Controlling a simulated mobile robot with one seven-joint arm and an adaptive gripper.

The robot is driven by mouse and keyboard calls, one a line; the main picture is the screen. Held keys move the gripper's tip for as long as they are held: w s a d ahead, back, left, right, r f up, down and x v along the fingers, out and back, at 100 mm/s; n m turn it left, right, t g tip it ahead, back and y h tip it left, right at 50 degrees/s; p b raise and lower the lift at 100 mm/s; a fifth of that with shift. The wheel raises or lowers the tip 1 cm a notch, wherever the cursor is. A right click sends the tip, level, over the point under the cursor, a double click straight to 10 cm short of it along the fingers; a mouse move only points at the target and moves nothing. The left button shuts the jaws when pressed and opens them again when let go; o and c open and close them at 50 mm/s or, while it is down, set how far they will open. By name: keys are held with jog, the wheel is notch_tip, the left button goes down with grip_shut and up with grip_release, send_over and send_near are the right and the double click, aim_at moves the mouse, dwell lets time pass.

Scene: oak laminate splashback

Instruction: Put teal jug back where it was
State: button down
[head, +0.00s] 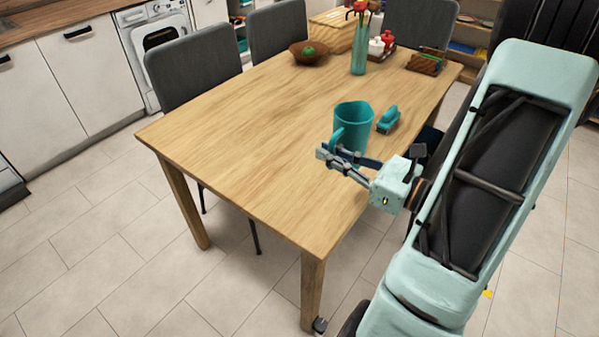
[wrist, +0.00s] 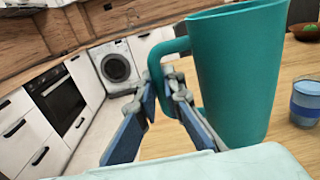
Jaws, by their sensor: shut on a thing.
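The teal jug (head: 356,115) is upright at the right side of the wooden table (head: 250,130) in the head view. Its handle is toward my gripper (head: 343,160). In the wrist view the jug (wrist: 236,75) fills the right of centre, and the fingers of my gripper (wrist: 167,88) are closed on its handle at the left. The jug's base is partly hidden, and I cannot tell whether it touches the table.
A blue cup (wrist: 306,102) stands at the right in the wrist view. The table's left half is clear.

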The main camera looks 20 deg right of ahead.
jog(key=shift+w+a+f+b, duration=0.45)
jog(key=shift+w+a+f, duration=0.35)
jog(key=shift+w+f, duration=0.95)
jog(key=shift+w+a+f+b, duration=0.45)
jog(key=shift+w+a+f, duration=0.35)
jog(key=shift+w+f, duration=0.9)
jog(key=shift+w+a+f+b, duration=0.45)
jog(key=shift+w+a+f, duration=0.55)
jog(key=shift+f, duration=1.2)
jog(key=shift+w+d+f, duration=0.1)
jog(key=shift+w+d, duration=0.1)
jog(key=c, duration=2.5)
grip_release()
jog(key=shift+f, duration=0.15)
jog(key=o, duration=0.5)
jog(key=shift+c, duration=0.2)
